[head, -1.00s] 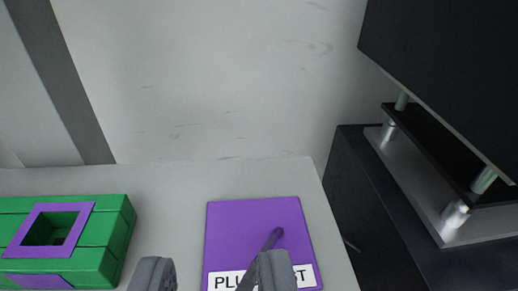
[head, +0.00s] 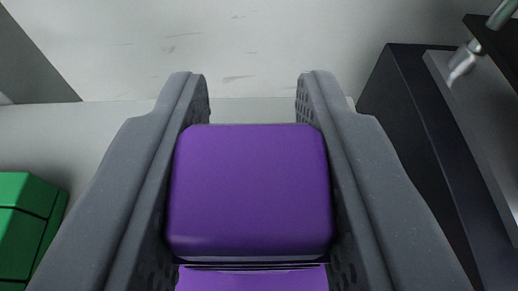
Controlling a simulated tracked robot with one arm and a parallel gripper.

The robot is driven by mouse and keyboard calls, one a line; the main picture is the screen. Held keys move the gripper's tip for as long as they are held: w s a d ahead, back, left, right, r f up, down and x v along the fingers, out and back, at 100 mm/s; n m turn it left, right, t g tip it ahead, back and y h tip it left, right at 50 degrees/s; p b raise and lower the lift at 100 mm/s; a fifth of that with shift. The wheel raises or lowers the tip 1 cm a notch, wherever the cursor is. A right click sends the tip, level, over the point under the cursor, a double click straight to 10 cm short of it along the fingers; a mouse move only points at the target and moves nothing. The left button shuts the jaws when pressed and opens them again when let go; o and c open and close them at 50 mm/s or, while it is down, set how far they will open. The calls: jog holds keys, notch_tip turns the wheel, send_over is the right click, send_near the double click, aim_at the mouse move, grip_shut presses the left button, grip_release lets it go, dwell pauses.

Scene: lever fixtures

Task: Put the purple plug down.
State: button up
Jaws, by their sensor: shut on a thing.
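The purple plug (head: 250,190) is a rounded purple block in the middle of the head view. My gripper (head: 252,95) is shut on it, with one grey finger on each side. A strip of the flat purple pad (head: 252,280) shows just below the plug, at the bottom edge. The plug and fingers hide the rest of the pad. I cannot tell whether the plug touches the pad or is a little above it.
A green block fixture (head: 25,225) stands at the left on the light grey surface (head: 70,140). A dark cabinet (head: 410,150) with a metal-legged rack (head: 480,130) is at the right. A pale wall (head: 250,45) rises behind.

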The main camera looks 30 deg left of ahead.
jog(key=shift+f, duration=0.7)
jog(key=shift+f, duration=0.1)
jog(key=o, duration=1)
jog(key=p+v, duration=0.2)
jog(key=v, duration=1)
